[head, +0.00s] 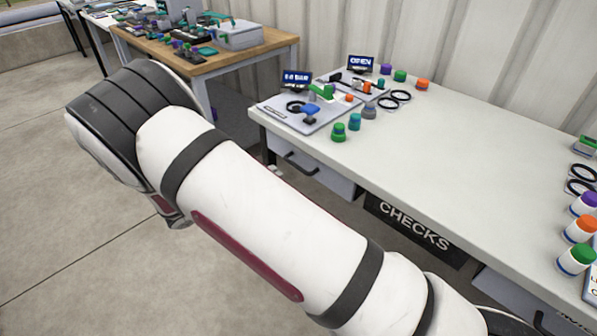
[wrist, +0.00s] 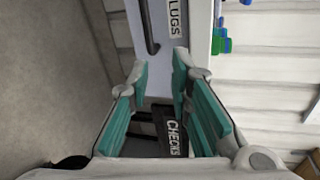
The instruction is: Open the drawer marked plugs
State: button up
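The plugs drawer (wrist: 185,52) has a pale grey front; its PLUGS label (wrist: 174,18) and dark bar handle (wrist: 150,28) show at the top of the wrist view, which is turned sideways. In the head view a pale drawer front (head: 329,178) with a dark handle (head: 300,164) sits under the bench's left end and looks shut; no label is readable there. My gripper (wrist: 160,67) is open, its teal fingers apart with nothing held between them. Its fingertips point towards the drawer front, near the handle, with no clear contact. My arm hides the gripper in the head view.
A dark CHECKS front (head: 412,228) is beside the plugs drawer, further right under the white bench (head: 470,170). Jars, rings and small boards stand on the bench top. A wooden table (head: 205,62) with loose parts is at the back left. The floor at left is clear.

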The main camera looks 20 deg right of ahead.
aim_at(300, 168)
jog(key=w+d+f, duration=0.1)
jog(key=w+d, duration=0.1)
jog(key=d, duration=0.1)
jog(key=w+d+f+n+b, duration=0.1)
jog(key=w+d+f, duration=0.1)
jog(key=w+d, duration=0.1)
jog(key=w+d+f+n+t, duration=0.1)
jog(key=w+d+f, duration=0.1)
jog(key=d, duration=0.2)
jog(key=shift+w+d+b, duration=0.2)
jog(key=shift+b, duration=0.2)
grip_shut()
